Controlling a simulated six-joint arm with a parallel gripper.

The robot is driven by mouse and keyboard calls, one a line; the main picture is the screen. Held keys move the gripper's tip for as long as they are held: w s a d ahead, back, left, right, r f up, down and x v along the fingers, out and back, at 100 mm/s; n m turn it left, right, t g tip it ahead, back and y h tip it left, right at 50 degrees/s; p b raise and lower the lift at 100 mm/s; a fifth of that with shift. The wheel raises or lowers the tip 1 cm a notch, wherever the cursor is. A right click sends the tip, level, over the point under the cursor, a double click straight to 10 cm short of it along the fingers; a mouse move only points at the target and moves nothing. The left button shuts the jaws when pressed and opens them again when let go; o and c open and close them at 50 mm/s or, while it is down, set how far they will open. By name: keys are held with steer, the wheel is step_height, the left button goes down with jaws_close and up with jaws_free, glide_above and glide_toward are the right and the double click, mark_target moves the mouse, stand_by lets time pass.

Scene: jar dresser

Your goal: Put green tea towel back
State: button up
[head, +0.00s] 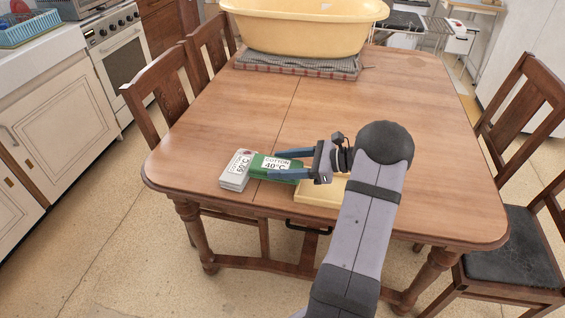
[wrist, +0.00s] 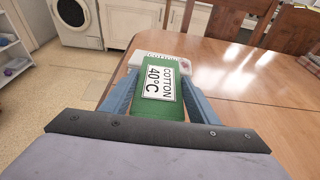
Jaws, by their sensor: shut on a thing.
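The green tea towel (head: 260,165) has a white label reading COTTON 40°C. My gripper (head: 285,166) is shut on it, with one blue finger on each side. In the wrist view the green towel (wrist: 159,104) lies between the two fingers (wrist: 160,100). A white folded towel (head: 235,174), labelled COTTON 60°C, lies at the far end of the green towel, near the table's front left edge. It shows partly behind the green towel in the wrist view (wrist: 140,58). I cannot tell whether the green towel touches it or the table.
The wooden table (head: 370,95) is clear across its middle and right. A pale yellow tray-like item (head: 316,196) is partly hidden under my arm at the front edge. Chairs stand at both sides.

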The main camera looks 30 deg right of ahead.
steer(key=shift+f, duration=0.1)
steer(key=o, duration=1)
steer(key=shift+o, duration=0.2)
steer(key=shift+r, duration=0.45)
steer(key=shift+s+d+r, duration=0.15)
steer(key=shift+r, duration=0.05)
steer(key=v, duration=1.1)
steer(key=shift+s+d, duration=0.15)
steer(key=shift+s, duration=0.05)
steer(key=shift+r, duration=0.15)
